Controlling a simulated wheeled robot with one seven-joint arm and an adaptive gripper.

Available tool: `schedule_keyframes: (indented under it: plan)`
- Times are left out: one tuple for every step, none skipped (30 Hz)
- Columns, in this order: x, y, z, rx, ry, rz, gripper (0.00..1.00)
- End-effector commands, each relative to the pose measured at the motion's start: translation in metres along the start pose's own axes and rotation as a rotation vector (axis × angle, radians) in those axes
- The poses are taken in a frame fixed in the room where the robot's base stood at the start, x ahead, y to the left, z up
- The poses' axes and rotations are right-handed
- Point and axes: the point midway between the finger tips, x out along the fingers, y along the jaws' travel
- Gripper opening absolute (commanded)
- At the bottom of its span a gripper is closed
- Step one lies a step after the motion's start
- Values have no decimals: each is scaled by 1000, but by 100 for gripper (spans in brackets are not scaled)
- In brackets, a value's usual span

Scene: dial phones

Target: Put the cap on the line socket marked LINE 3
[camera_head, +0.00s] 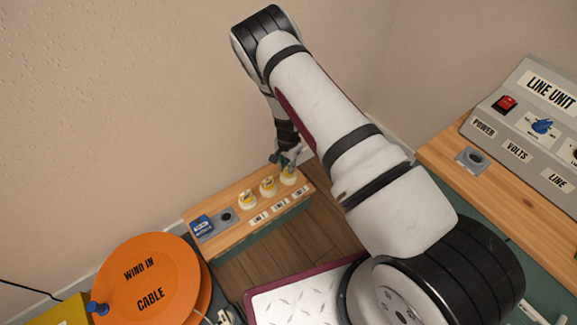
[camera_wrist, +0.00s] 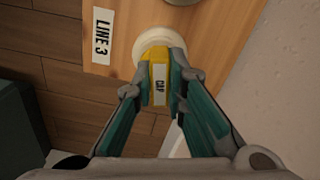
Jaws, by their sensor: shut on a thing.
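The yellow cap (camera_wrist: 159,72) carries a CAP label. In the wrist view my gripper (camera_wrist: 160,82) is shut on it, one teal finger on each side. The cap's far end meets the cream round socket (camera_wrist: 151,42) beside the LINE 3 label (camera_wrist: 101,41). I cannot tell whether it is seated or just above or against the socket. In the head view my gripper (camera_head: 287,160) is over the rightmost round fitting (camera_head: 288,176) on the wooden board. Two more cream and yellow fittings, a middle one (camera_head: 268,187) and a left one (camera_head: 247,199), stand beside it.
The wooden board (camera_head: 235,236) also bears a blue box (camera_head: 201,227) and a grey plate with a dark disc (camera_head: 227,216). An orange cable reel (camera_head: 150,285) stands at lower left. The LINE UNIT panel (camera_head: 530,125) sits on a bench at right. A wall rises behind the board.

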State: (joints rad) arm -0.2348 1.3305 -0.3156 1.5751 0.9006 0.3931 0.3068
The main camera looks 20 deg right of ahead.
Motion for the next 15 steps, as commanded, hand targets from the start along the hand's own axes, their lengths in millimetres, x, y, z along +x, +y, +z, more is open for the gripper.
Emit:
schedule_keyframes:
  plan:
    - [2,0,0,0,0,0,0]
    - [2,0,0,0,0,0,0]
    - [3,0,0,0,0,0,0]
    - [4,0,0,0,0,0,0]
    - [4,0,0,0,0,0,0]
    - [5,0,0,0,0,0,0]
    - [5,0,0,0,0,0,0]
    - [6,0,0,0,0,0,0]
    - [7,0,0,0,0,0,0]
    - [6,0,0,0,0,1,17]
    - [6,0,0,0,0,1,24]
    - [6,0,0,0,0,1,33]
    - [6,0,0,0,0,0,36]
    - [6,0,0,0,0,0,36]
    - [6,0,0,0,0,0,36]
